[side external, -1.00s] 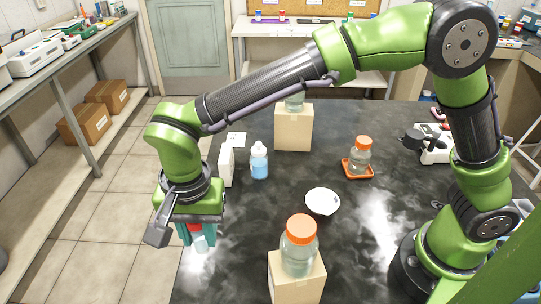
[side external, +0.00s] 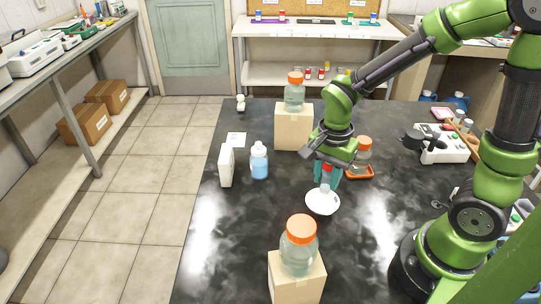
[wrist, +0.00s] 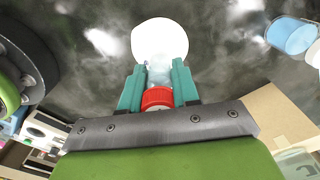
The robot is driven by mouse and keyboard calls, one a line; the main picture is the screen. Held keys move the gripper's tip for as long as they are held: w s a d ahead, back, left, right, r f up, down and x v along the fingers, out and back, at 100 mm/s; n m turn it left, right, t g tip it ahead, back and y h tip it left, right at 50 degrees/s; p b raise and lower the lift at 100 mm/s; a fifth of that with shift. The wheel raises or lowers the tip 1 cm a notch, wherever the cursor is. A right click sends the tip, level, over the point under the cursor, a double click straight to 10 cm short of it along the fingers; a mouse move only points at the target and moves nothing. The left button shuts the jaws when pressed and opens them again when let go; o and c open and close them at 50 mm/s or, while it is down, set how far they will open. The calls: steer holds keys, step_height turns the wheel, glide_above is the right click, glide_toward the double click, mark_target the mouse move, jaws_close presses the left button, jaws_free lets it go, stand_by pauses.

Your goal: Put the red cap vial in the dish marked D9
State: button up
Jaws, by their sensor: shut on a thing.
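The red cap vial (wrist: 158,97) is clear with a red cap, and my gripper (wrist: 158,85) is shut on it in the wrist view. In the side view my gripper (side external: 327,175) holds the vial (side external: 326,183) over a white round dish (side external: 322,203). The vial looks upright, with its lower end at or just above the dish; I cannot tell whether it touches. The dish (wrist: 160,40) also shows in the wrist view, beyond the vial. No D9 mark is readable on it.
An orange-capped jar (side external: 299,246) stands on a box (side external: 296,280) in front. Another jar (side external: 294,92) stands on a box (side external: 293,127) behind. A third jar (side external: 364,152) sits on an orange tray close behind my gripper. A blue-liquid bottle (side external: 259,162) stands left. The table's front left is clear.

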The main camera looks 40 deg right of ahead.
mark_target(324, 193)
steer(key=shift+f, duration=2.8)
steer(key=shift+f, duration=0.15)
steer(key=o, duration=0.8)
steer(key=shift+c, duration=0.2)
step_height(324, 193, up, 12)
steer(key=shift+r, duration=0.15)
steer(key=s+r+n+t+y, duration=0.2)
steer(key=s+r+n+t, duration=0.2)
steer(key=r+n+t, duration=0.3)
steer(key=shift+s+a+r+n, duration=0.35)
steer(key=shift+r+n, duration=1.05)
steer(key=shift+n, duration=1)
